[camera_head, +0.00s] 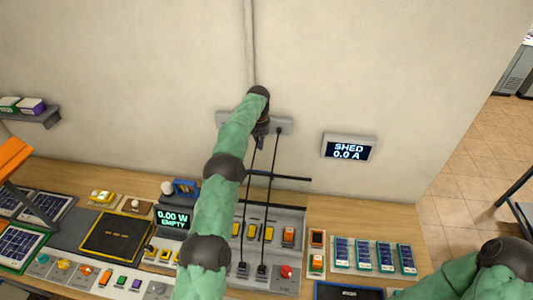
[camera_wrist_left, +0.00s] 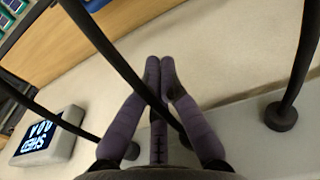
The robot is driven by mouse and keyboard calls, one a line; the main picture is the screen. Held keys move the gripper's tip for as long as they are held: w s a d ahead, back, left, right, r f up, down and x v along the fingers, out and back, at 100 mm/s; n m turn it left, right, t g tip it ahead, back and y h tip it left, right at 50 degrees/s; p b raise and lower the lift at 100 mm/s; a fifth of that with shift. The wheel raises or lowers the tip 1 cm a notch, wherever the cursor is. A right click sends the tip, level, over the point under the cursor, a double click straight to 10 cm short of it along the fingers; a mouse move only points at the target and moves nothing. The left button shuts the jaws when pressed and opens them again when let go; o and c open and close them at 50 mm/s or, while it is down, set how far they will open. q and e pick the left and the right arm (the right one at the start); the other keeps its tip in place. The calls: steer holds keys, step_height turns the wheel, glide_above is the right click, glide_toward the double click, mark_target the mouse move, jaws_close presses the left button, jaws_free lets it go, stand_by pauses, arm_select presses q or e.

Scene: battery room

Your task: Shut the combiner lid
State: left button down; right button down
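The combiner looks like the grey sloped panel (camera_head: 296,215) at the back of the bench, with yellow switches, an orange one and a red button. A thin dark bar (camera_head: 291,178) stands above its back edge, perhaps the raised lid seen edge-on; I cannot tell surely. My left gripper (camera_head: 262,132) is high by the wall plate, above the panel, partly hidden by its own arm. In the left wrist view its purple fingers (camera_wrist_left: 160,62) come together at the tips, with a black cable crossing them; no lid shows held. My right gripper is out of view; only its arm shows.
Two black cables (camera_head: 267,212) run from the wall plate (camera_head: 285,126) down to the panel. A wall display (camera_head: 348,148) reads SHED 0.0 A. A meter (camera_head: 173,219) reads 0.00 W EMPTY. Several small solar panels (camera_head: 363,255) lie at right. The wall is close.

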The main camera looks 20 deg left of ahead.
arm_select(q)
steer(key=s+f+p, duration=0.3)
steer(key=f+p, duration=0.1)
steer(key=f, duration=0.4)
steer(key=shift+s+d, duration=0.35)
steer(key=shift+s, duration=0.05)
stand_by(0.5)
stand_by(0.4)
